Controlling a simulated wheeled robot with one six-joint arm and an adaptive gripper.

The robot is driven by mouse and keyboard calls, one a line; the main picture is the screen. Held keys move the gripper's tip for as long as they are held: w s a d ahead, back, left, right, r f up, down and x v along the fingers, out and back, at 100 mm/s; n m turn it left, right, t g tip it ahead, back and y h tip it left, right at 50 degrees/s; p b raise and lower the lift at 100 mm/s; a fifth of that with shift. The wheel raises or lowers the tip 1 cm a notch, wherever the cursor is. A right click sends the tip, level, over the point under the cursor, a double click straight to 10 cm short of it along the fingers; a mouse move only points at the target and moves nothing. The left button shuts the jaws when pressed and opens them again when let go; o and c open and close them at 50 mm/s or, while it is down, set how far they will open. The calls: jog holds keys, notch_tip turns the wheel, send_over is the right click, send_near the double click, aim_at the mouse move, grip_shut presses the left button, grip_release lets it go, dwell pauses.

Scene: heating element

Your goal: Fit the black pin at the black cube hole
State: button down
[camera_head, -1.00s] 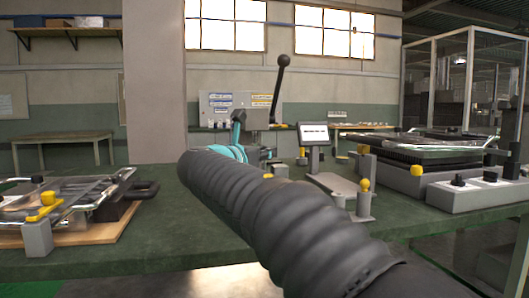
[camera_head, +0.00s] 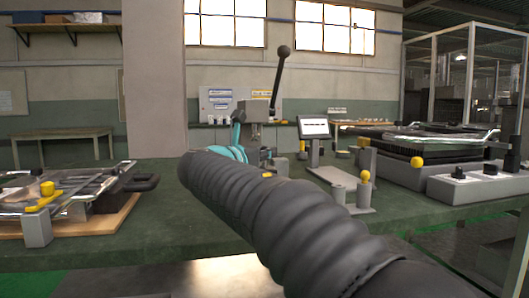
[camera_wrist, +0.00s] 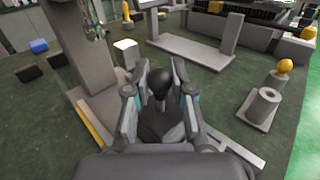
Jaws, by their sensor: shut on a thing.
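My gripper (camera_wrist: 160,78) shows in the wrist view, its two fingers shut on a dark round-topped piece, which looks like the black pin (camera_wrist: 159,84). The pin's lower part is hidden by the fingers. Two small black blocks, black cubes by their look, lie on the green table at the left of the wrist view, one at the edge (camera_wrist: 29,73) and one nearer the grey column (camera_wrist: 62,62). Both are apart from my gripper. No hole can be made out in either. In the head view my arm hides the gripper and pin.
A grey press (camera_head: 254,135) with a ball-topped lever stands beyond my arm. A blue block (camera_wrist: 39,46) lies near the black ones. A grey fixture with a hollow cylinder (camera_wrist: 262,104) and yellow knob stands right. A framed tray (camera_head: 75,200) sits at the left table end.

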jog(key=shift+f+b, duration=0.35)
jog(key=shift+f, duration=0.25)
jog(key=c, duration=0.9)
grip_release()
jog(key=shift+r, duration=0.1)
jog(key=v, duration=1.2)
